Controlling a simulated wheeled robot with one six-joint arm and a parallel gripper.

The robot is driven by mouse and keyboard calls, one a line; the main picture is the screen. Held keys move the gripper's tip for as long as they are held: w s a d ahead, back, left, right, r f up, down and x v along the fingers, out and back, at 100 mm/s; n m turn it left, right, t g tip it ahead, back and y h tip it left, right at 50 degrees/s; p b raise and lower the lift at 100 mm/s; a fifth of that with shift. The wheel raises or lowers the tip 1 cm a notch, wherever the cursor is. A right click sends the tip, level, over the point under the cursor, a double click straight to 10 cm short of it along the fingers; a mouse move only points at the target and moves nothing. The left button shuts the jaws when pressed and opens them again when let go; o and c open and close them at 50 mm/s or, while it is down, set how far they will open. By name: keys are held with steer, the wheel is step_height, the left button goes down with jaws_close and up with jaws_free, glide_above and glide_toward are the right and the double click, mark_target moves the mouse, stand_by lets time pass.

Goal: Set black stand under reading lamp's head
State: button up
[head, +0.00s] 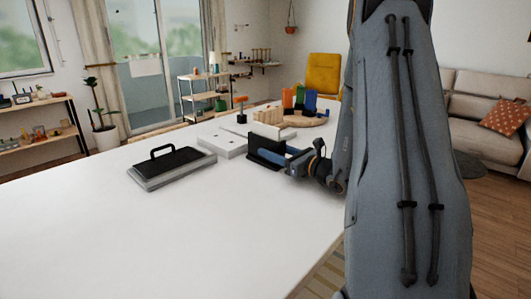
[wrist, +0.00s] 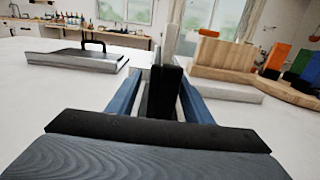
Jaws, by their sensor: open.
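A black upright piece, likely the black stand (head: 262,147), is on the white table in the head view, just left of my gripper (head: 277,150). In the wrist view the dark upright (wrist: 166,92) shows between the blue fingers of my gripper (wrist: 160,92). The fingers are open around or just short of it; I cannot tell whether they touch it. Its lower part is hidden.
A grey case with a black top and handle (head: 172,166) lies on the white table (head: 110,240), left of my gripper. White slabs (head: 222,145), wooden blocks (head: 267,129) and coloured upright pieces (head: 299,99) stand behind. The near left table is clear.

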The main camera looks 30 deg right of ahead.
mark_target(266, 146)
steer(key=x, duration=0.3)
steer(key=shift+w+a+p, duration=0.1)
steer(key=shift+w+p, duration=0.3)
jaws_close()
steer(key=shift+r, duration=0.1)
